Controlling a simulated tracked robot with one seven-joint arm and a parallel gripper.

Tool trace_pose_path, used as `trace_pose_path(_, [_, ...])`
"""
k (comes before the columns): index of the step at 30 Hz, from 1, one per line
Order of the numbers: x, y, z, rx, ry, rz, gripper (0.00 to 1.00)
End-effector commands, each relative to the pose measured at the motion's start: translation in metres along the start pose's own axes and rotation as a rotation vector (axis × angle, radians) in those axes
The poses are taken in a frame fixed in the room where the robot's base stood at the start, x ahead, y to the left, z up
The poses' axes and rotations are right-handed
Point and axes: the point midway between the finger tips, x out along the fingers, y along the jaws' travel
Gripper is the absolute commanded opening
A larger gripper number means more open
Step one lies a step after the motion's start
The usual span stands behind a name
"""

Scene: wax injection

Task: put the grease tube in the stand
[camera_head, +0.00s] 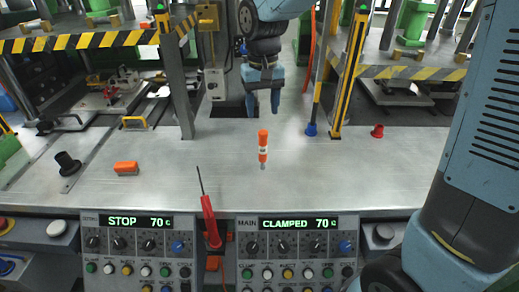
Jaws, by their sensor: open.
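The grease tube, which I take to be the orange tube (263,142) with a pale label, shows upright near the middle of the steel worktop, with its narrow grey tip downward. My gripper (263,113) points down just above the tube in the picture. Its two fingers are apart with nothing between them, and a small gap shows between the fingertips and the tube's top. I cannot tell how far apart in depth they are, or what holds the tube up. I cannot clearly make out a stand.
A red-handled tool (209,220) rises at the panels' front edge. An orange block (126,168) and a black knob-like part (67,163) lie left. A blue cone (311,130) and a red cone (377,131) stand right. Yellow-black posts (350,75) frame the back. The worktop around the tube is clear.

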Motion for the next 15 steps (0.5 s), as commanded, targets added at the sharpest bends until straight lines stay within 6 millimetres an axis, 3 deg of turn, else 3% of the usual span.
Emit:
trace_pose_path(5, [0.018,-0.003,-0.001,-0.002,-0.009,0.001,0.57])
trace_pose_path(15, [0.074,-0.003,0.000,-0.004,-0.008,0.001,0.57])
